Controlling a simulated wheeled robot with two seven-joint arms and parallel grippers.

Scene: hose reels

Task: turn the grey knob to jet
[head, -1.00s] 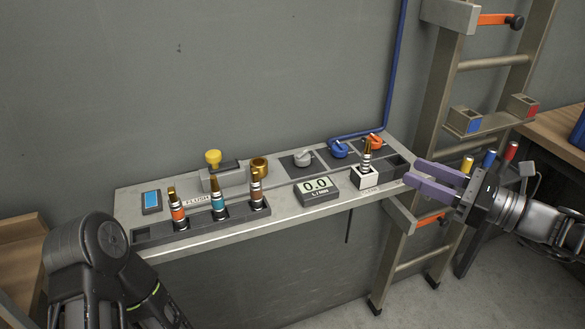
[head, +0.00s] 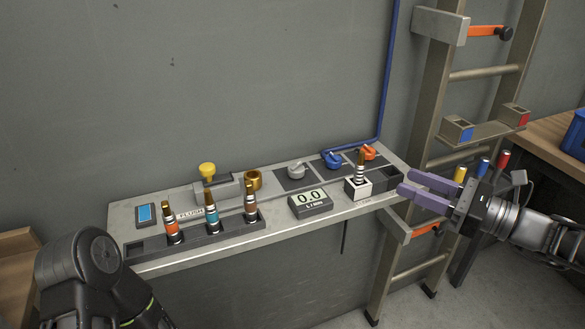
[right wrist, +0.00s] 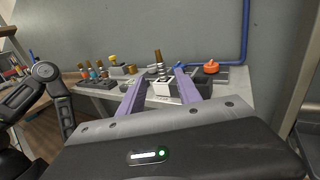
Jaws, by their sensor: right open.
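The grey knob (head: 297,170) sits on a dark square plate on the grey bench panel, left of the blue knob (head: 332,160) and the orange knob (head: 369,152). My right gripper (head: 405,188) is open and empty at the panel's right end, right of the white block. It is well to the right of the grey knob. In the right wrist view its purple fingers (right wrist: 158,90) stand apart, with the white block (right wrist: 161,89) beyond them; the orange knob (right wrist: 211,67) is to their right. My left arm is at the lower left of the head view; its gripper does not show.
A brass-tipped nozzle stands in the white block (head: 358,188) beside a display (head: 311,203) reading 0.0. Three banded nozzles stand in a dark rack (head: 190,238) at the front left. A ladder (head: 434,110) stands at right.

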